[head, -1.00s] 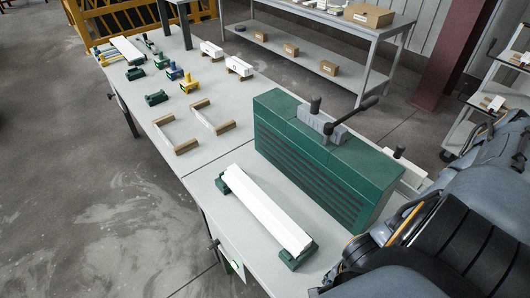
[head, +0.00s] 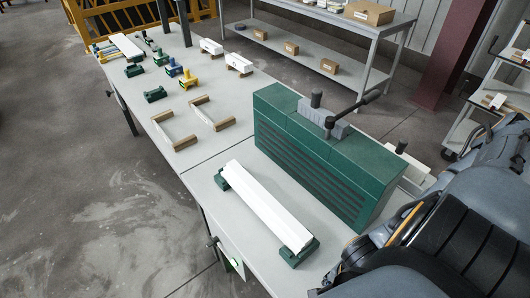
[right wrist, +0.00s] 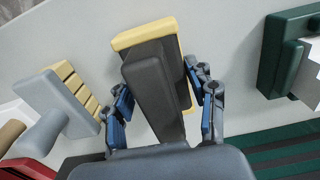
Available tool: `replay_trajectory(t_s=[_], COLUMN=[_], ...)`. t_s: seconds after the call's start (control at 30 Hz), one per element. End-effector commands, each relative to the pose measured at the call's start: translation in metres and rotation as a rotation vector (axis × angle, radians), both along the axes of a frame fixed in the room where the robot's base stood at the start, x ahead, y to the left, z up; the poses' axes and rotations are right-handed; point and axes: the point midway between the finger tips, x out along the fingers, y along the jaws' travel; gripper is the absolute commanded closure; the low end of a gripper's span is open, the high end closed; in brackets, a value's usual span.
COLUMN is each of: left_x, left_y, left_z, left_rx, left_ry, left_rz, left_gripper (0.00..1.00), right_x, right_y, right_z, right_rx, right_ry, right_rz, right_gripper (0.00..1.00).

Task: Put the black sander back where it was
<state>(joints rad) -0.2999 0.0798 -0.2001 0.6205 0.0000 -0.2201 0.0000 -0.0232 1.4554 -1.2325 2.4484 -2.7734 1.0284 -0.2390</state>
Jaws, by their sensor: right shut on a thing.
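The black sander (right wrist: 152,85), a dark block with a yellow base, shows in the right wrist view. My right gripper (right wrist: 160,108) has its blue-padded fingers on both sides of the sander and is shut on it. A grey table surface lies beyond the sander; I cannot tell whether the sander touches it. In the head view my right arm (head: 440,235) comes in at the lower right, but its gripper and the sander are hidden. My left gripper is not in view.
A grey block with yellow pads (right wrist: 65,105) stands left of the sander, by a red thing (right wrist: 25,168). A white board (head: 266,207) rests on green supports (head: 300,252) beside a large green box (head: 330,165). Smaller tools and wooden-ended brackets (head: 212,113) stand further along the table.

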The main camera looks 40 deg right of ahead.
Motion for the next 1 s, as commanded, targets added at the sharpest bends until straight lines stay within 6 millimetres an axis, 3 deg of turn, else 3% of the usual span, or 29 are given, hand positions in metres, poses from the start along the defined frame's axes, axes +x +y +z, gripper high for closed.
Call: replay_trajectory(t_s=[0.23, 0.27, 0.37, 0.63, 0.7, 1.0], left_x=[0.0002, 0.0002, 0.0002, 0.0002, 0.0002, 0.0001], left_y=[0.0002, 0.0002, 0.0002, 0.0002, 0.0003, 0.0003], left_z=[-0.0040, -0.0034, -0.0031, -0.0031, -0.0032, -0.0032], left_rx=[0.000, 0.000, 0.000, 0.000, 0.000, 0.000], left_ry=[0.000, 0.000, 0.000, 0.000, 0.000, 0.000], left_rz=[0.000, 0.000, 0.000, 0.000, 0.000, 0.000], left_gripper=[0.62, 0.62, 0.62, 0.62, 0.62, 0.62], right_x=[0.0001, 0.0001, 0.0001, 0.0001, 0.0000, 0.0001], right_y=[0.0002, 0.0001, 0.0001, 0.0000, -0.0001, 0.0000], right_z=[-0.0056, -0.0050, -0.0047, -0.0047, -0.0049, -0.0048], right_rx=[0.000, 0.000, 0.000, 0.000, 0.000, 0.000], right_ry=[0.000, 0.000, 0.000, 0.000, 0.000, 0.000], right_rz=[0.000, 0.000, 0.000, 0.000, 0.000, 0.000], right_gripper=[0.83, 0.40, 0.20, 0.18, 0.03, 0.02])
